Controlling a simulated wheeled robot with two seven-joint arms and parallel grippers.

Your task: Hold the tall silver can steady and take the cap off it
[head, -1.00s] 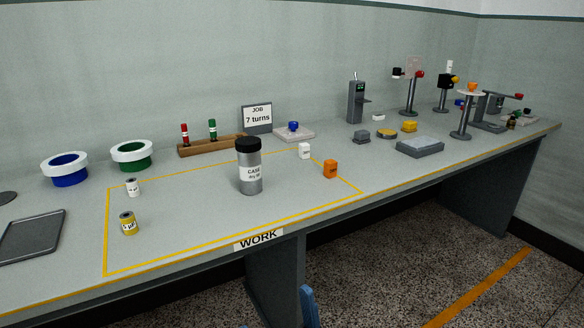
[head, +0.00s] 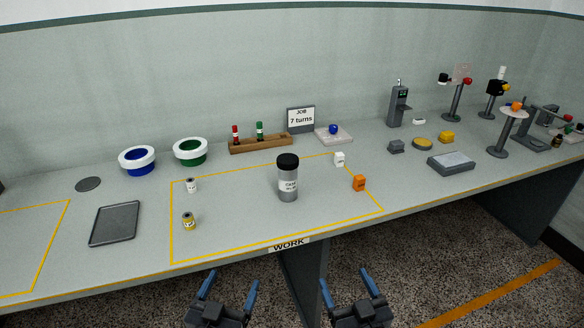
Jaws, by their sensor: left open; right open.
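The tall silver can (head: 288,189) stands upright on the bench inside the yellow-outlined work area, with a white label on its front. Its black cap (head: 288,162) sits on top. My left gripper (head: 234,281) is open and empty in front of the bench's front edge, below and left of the can. My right gripper (head: 344,283) is open and empty, also in front of the bench edge, below and right of the can. Both are well apart from the can.
An orange block (head: 359,183) and a white block (head: 339,159) stand right of the can. A yellow can (head: 189,222) and a small white can (head: 192,186) stand left. A wooden rack (head: 261,143) is behind. Bench surface between the can and the front edge is clear.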

